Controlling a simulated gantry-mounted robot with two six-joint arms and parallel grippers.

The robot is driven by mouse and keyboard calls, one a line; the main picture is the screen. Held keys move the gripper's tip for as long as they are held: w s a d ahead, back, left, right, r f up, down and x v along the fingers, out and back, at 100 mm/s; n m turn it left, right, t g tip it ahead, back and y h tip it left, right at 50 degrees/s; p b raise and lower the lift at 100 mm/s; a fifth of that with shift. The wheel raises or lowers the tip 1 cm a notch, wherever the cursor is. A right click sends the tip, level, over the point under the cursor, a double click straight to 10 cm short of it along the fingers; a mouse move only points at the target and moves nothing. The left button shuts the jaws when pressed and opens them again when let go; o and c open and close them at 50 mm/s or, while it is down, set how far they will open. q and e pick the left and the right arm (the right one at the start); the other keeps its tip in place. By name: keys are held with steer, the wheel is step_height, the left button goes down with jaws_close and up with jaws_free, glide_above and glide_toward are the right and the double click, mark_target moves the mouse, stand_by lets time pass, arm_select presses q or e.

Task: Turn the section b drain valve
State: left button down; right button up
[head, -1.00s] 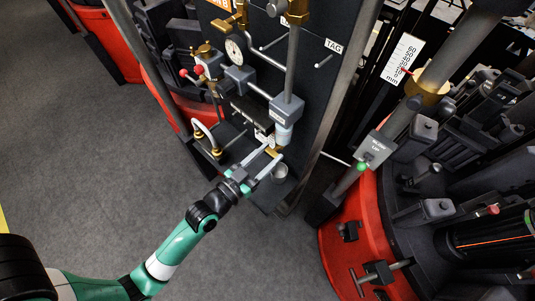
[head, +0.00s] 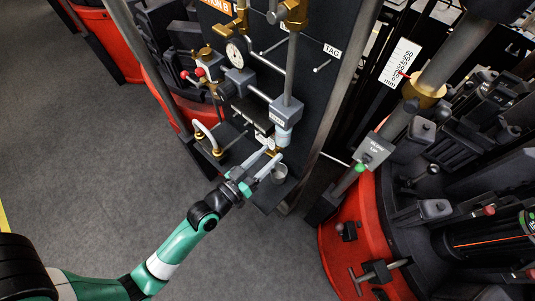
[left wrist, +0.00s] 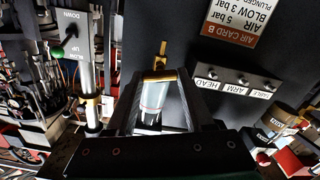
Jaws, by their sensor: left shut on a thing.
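The section B drain valve is a small brass piece (left wrist: 160,75) below a clear bowl (left wrist: 152,103) in the left wrist view. In the head view the bowl (head: 283,136) hangs under a grey block on the dark panel. My left gripper (head: 274,153) reaches up to the bowl's lower end from the lower left. Its two long fingers are shut on the brass valve, one on each side. The fingers hide part of the valve in the head view. My right gripper is in neither view.
A small metal cup (head: 279,174) stands just below and beside the fingers. A pressure gauge (head: 235,52) is higher on the panel. Red machinery (head: 355,240) stands at the right. Grey floor is clear below.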

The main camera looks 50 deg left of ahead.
arm_select(q)
steer(key=n+p, duration=0.1)
steer(key=n, duration=0.7)
steer(key=shift+a+n, duration=0.15)
steer(key=shift+n, duration=0.15)
stand_by(0.4)
steer(key=shift+c, duration=1.4)
jaws_free()
steer(key=shift+f, duration=0.1)
steer(key=s+d+b, duration=0.1)
steer(key=s+b, duration=0.4)
steer(key=s, duration=0.6)
steer(key=shift+s+d, duration=0.2)
steer(key=shift+s, duration=0.1)
